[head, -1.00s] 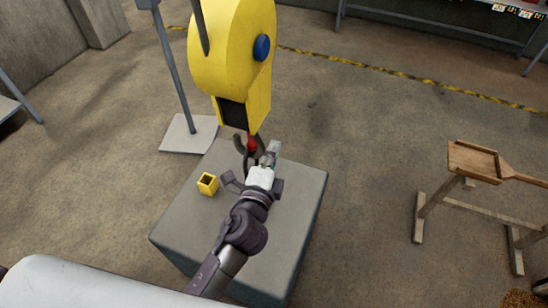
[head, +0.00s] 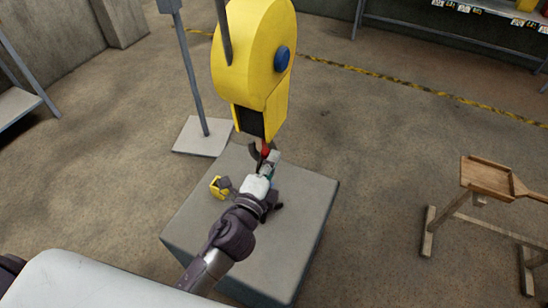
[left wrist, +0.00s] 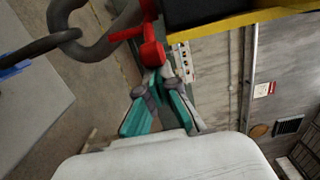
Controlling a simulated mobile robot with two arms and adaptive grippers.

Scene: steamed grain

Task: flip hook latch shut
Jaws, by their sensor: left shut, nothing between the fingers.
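A yellow hoist block (head: 255,65) hangs over a grey pedestal. Below it is a dark hook (head: 254,154) with a small red latch (head: 265,150). In the left wrist view the red latch (left wrist: 152,52) shows close up beside the yellow and black block edge, and dark rounded metal links or hook parts (left wrist: 85,35) lie at the upper left. My left gripper (head: 272,158) is at the latch; its fingers (left wrist: 158,78) are shut with nothing between them, their tips at the red latch's lower end. I cannot tell whether they touch, or whether the latch is closed. My right gripper is not in view.
The grey pedestal (head: 305,210) has free room on its right. A post on a base plate (head: 200,138) stands behind left. A wooden tray (head: 488,174) on a stand is at right.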

